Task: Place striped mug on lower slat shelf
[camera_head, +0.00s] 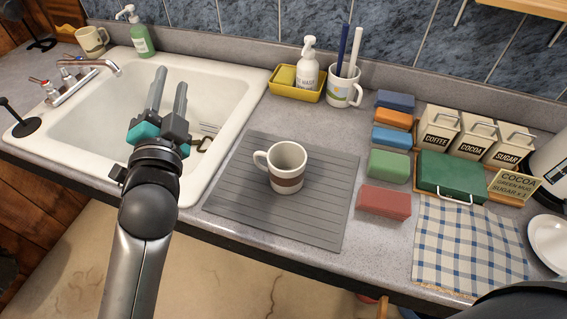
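A white mug (286,168) with a brown band stands upright on the grey ribbed mat (232,190), its handle to the left. My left gripper (169,88) is over the white sink, left of this mug and apart from it. Its two fingers are spread with an empty gap between them. A wooden shelf edge (535,8) shows at the top right; I cannot tell whether it is the lower slat shelf. My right gripper is not in view.
A white sink (225,75) is at left. A cup with two sticks (343,92) and a yellow caddy (284,92) stand behind the mat. Several coloured blocks (384,202), lidded canisters (474,137) and a checked cloth (468,250) lie right. Another mug (92,42) stands far left.

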